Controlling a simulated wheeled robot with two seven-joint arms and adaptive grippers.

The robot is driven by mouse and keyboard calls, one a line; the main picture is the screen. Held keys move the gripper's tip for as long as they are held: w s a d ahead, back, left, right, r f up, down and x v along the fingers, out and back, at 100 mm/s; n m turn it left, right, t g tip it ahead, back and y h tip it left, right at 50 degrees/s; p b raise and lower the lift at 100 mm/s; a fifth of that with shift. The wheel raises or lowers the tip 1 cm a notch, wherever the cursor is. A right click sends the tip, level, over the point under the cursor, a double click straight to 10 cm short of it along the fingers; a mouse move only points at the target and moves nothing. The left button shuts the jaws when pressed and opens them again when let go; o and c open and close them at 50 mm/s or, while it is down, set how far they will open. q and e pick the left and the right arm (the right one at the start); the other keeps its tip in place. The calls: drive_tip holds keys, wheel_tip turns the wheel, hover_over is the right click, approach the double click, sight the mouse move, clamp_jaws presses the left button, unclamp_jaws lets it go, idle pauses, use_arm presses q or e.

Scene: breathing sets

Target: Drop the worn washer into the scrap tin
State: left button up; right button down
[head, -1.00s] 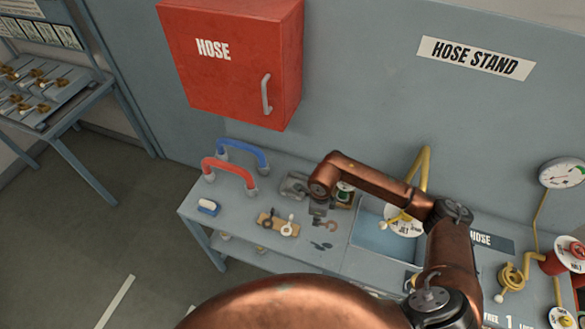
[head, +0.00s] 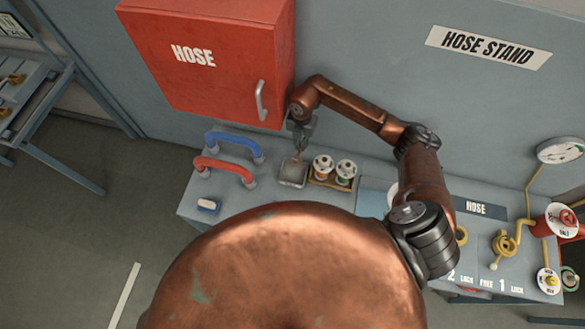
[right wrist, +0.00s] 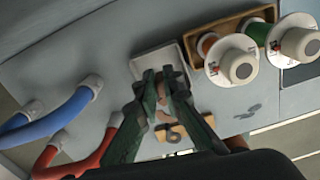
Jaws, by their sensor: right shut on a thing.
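My right gripper (head: 299,149) points down over the small grey square scrap tin (head: 291,183) on the bench. In the right wrist view my right gripper (right wrist: 161,82) has its fingers shut on a small brown piece, which looks like the worn washer (right wrist: 168,74). The fingers hide most of it, so its shape is unclear. The scrap tin (right wrist: 148,62) lies just beyond the fingertips there. The washer appears above the tin, but I cannot tell the exact gap. My left gripper is not in view.
A wooden tray with two white-topped spools (head: 345,170) stands right of the tin. Blue (head: 236,142) and red (head: 224,166) handles arch at the left. A red hose cabinet (head: 205,60) hangs behind. A wooden block with a ring (right wrist: 177,132) and dark flat bits (right wrist: 249,111) lie nearer.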

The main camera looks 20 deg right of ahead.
drive_tip(key=shift+a+f+b, duration=0.1)
drive_tip(key=shift+f+b, duration=0.35)
drive_tip(key=shift+f, duration=0.35)
wheel_tip(320, 180, down, 4)
drive_tip(key=b, duration=0.2)
drive_tip(key=shift+f+b, duration=0.15)
drive_tip(key=shift+b, duration=0.25)
drive_tip(key=c, duration=2)
unclamp_jaws()
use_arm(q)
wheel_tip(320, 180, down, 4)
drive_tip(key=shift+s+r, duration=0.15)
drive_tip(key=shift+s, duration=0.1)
use_arm(e)
wheel_tip(320, 180, up, 12)
drive_tip(key=shift+r, duration=0.1)
